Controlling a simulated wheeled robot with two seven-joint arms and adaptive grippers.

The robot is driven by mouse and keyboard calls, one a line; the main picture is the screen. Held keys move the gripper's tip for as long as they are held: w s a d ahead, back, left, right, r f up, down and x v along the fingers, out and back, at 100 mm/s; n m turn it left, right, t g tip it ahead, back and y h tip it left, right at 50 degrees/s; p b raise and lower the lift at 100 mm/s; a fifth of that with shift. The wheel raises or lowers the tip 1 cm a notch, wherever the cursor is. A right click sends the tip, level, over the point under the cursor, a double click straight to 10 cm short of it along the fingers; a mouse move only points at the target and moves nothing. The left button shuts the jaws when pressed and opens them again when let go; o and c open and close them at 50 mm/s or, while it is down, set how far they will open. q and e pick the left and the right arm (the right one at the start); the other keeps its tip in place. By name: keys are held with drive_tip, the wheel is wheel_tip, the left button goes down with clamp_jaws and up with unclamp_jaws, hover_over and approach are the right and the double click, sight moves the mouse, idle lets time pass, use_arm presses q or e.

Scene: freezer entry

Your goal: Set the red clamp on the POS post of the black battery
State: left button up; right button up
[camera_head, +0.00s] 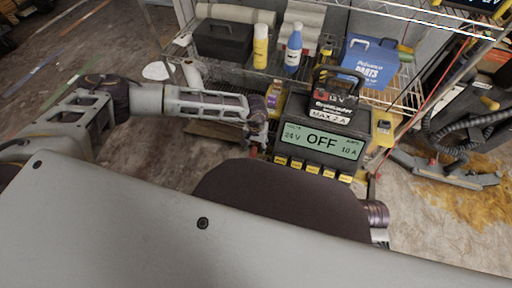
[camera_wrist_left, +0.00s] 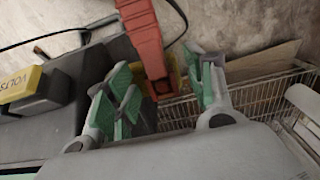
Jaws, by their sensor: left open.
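In the left wrist view, the red clamp (camera_wrist_left: 148,38) comes down from the top, with its lower end between the green-padded fingers. My left gripper (camera_wrist_left: 163,88) is open around it, with the pads apart from it. In the head view my left gripper (camera_head: 259,132) is beside the left side of a black charger (camera_head: 297,112) whose screen reads 24 V, OFF, 10 A. A black unit with a handle (camera_head: 337,78), marked 12 V, is at the charger's top. I cannot tell whether it is the battery, and I cannot make out a POS post. My right gripper is out of view.
Wire shelves (camera_head: 408,98) stand behind, with a yellow bottle (camera_head: 260,50), a blue bottle (camera_head: 293,52), a black toolbox (camera_head: 222,41) and a blue parts box (camera_head: 368,62). Yellow-tagged parts (camera_head: 313,169) line the charger's front. A black hose (camera_head: 440,140) lies at right.

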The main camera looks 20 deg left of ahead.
sight(256, 147)
use_arm(q)
drive_tip(key=shift+c, duration=0.4)
clamp_jaws()
drive_tip(key=shift+r+p, duration=0.3)
drive_tip(key=shift+r, duration=0.55)
wheel_tip(256, 147, up, 3)
drive_tip(key=shift+r+p, duration=0.2)
drive_tip(key=shift+p, duration=0.35)
wheel_tip(256, 147, up, 3)
drive_tip(key=shift+r+p, duration=0.2)
drive_tip(key=shift+p, duration=0.25)
drive_tip(key=shift+r, duration=0.8)
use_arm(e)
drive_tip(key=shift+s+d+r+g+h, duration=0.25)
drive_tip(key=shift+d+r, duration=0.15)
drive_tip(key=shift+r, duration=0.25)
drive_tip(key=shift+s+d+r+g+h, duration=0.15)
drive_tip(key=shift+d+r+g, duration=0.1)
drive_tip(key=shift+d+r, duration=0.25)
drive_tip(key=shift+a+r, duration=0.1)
